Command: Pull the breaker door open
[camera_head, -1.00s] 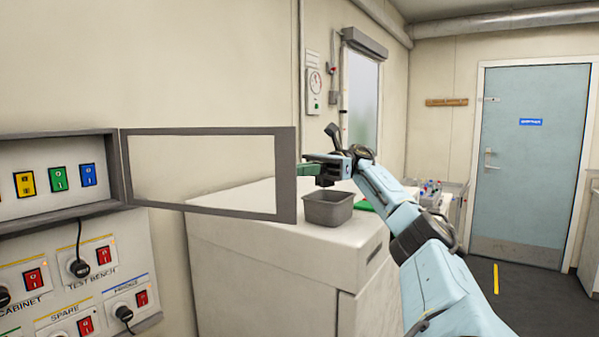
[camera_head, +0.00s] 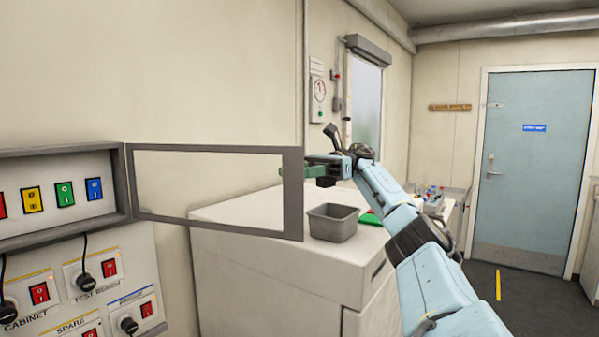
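The breaker door (camera_head: 293,195) is a grey frame with a clear pane. It stands swung open, hinged at the right side of the breaker box (camera_head: 122,182) at the left. My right gripper (camera_head: 309,172), with green fingers, is at the door's free right edge, in its upper part. The fingertips are partly hidden by the frame, so I cannot tell whether they touch it or are open or shut. My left gripper is not in view.
Coloured switches (camera_head: 64,194) show in the box. A panel of red switches and plugs (camera_head: 110,268) is below. A white cabinet (camera_head: 290,262) with a grey bin (camera_head: 334,223) on top stands behind the door. A blue door (camera_head: 530,170) is at the far right.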

